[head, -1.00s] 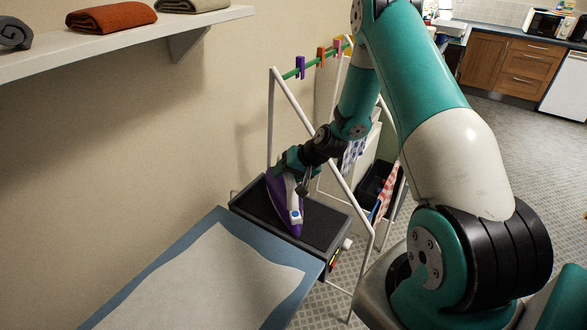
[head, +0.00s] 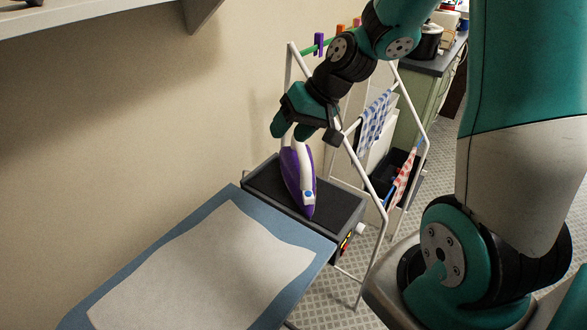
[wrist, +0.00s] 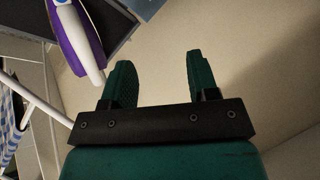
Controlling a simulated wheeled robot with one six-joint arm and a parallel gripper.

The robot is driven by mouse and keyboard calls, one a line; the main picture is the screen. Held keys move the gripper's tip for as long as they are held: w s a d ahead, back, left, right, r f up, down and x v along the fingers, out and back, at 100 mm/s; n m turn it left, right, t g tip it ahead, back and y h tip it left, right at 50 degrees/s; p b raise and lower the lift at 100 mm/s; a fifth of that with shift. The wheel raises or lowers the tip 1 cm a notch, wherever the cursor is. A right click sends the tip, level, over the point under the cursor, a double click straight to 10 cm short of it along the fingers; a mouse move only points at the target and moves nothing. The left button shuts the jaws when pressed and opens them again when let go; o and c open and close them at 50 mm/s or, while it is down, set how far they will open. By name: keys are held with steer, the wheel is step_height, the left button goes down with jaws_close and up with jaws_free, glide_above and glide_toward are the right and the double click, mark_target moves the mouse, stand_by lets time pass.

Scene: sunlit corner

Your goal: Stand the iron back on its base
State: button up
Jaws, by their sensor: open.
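The purple and white iron (head: 308,180) rests on the dark base (head: 262,181), a box with a black top at the far end of the ironing board. Its white handle faces the camera and its narrow purple end points toward the front. I cannot tell whether its sole lies fully flat. My gripper (head: 291,132) is open and empty, just above and behind the iron's far end. In the wrist view the iron (wrist: 82,40) is at the upper left, outside the two green fingers (wrist: 158,65), with a gap between. The base's dark top (wrist: 112,25) shows beside it.
The ironing board (head: 200,270), with a pale cloth on a blue cover, extends to the front left. A white drying rack (head: 370,185) with hanging cloths stands close behind and right of the base. The plain wall is on the left, with a shelf above.

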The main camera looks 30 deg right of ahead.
steer(key=s+a+r+n+g, duration=0.2)
steer(key=s+a+r+n, duration=0.2)
steer(key=s+a, duration=0.3)
steer(key=s+a+r+n+g+h, duration=0.1)
steer(key=s+a+r+n, duration=0.3)
steer(key=s, duration=0.9)
steer(key=a+g, duration=0.1)
steer(key=a, duration=0.2)
steer(key=shift+a, duration=0.4)
steer(key=shift+r, duration=0.15)
